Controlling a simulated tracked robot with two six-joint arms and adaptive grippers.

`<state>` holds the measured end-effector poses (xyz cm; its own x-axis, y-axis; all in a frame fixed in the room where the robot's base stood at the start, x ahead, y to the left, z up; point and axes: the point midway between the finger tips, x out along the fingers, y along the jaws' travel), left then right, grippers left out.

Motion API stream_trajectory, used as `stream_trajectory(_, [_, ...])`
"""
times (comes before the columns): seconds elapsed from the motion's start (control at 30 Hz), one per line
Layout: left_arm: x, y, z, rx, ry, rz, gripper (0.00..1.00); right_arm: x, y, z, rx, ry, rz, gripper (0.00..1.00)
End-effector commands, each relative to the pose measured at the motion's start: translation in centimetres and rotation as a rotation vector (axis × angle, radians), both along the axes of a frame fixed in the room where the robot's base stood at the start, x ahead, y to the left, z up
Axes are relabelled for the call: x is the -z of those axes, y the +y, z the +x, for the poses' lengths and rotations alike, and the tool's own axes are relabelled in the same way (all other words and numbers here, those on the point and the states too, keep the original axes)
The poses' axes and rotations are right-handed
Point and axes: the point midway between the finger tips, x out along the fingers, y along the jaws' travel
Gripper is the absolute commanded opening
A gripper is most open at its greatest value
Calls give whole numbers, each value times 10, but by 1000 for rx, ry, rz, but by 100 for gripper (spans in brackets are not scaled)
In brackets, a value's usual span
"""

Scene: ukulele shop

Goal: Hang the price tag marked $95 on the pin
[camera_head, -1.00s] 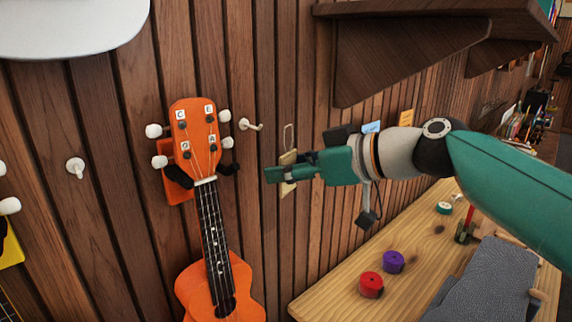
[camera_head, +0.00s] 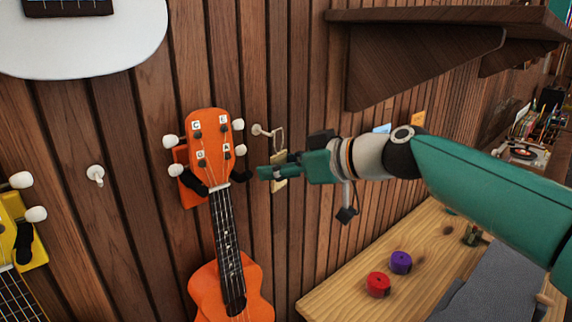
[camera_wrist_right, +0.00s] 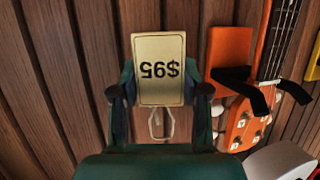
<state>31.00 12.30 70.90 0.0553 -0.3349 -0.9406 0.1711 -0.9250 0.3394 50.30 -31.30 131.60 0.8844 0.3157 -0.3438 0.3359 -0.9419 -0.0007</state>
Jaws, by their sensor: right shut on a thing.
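The cream price tag (camera_head: 280,184) marked $95 is held in my right gripper (camera_head: 272,172), which is shut on it. In the right wrist view the tag (camera_wrist_right: 160,58) appears upside down between the fingers (camera_wrist_right: 160,88), its wire loop (camera_wrist_right: 159,124) towards the palm. In the head view the loop (camera_head: 279,140) stands up above the tag, at the tip of the white pin (camera_head: 260,130) right of the orange ukulele's head. I cannot tell whether the loop is around the pin or in front of it. My left gripper is out of view.
The orange ukulele (camera_head: 209,148) hangs just left of the gripper. Another white pin (camera_head: 96,174) is further left, near a yellow ukulele (camera_head: 25,232). A wooden shelf (camera_head: 440,18) overhangs at upper right. Red (camera_head: 378,285) and purple (camera_head: 401,262) rolls lie on the bench (camera_head: 350,292).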

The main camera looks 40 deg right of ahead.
Motion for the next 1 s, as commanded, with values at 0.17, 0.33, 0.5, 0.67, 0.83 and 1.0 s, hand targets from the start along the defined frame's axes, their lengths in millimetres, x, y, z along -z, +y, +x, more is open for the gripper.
stream_trajectory(0.17, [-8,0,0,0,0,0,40,-1,1,11,0,2,2,30])
stream_trajectory(0.33, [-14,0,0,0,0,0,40,1,2,21,1,2,1,30])
stream_trajectory(0.5, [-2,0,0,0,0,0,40,10,2,29,0,0,0,30])
stream_trajectory(0.67, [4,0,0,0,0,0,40,12,2,31,2,-1,1,30])
stream_trajectory(0.83, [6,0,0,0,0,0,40,12,2,32,2,0,-1,30])
stream_trajectory(1.0, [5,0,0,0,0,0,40,12,2,32,1,0,1,30])
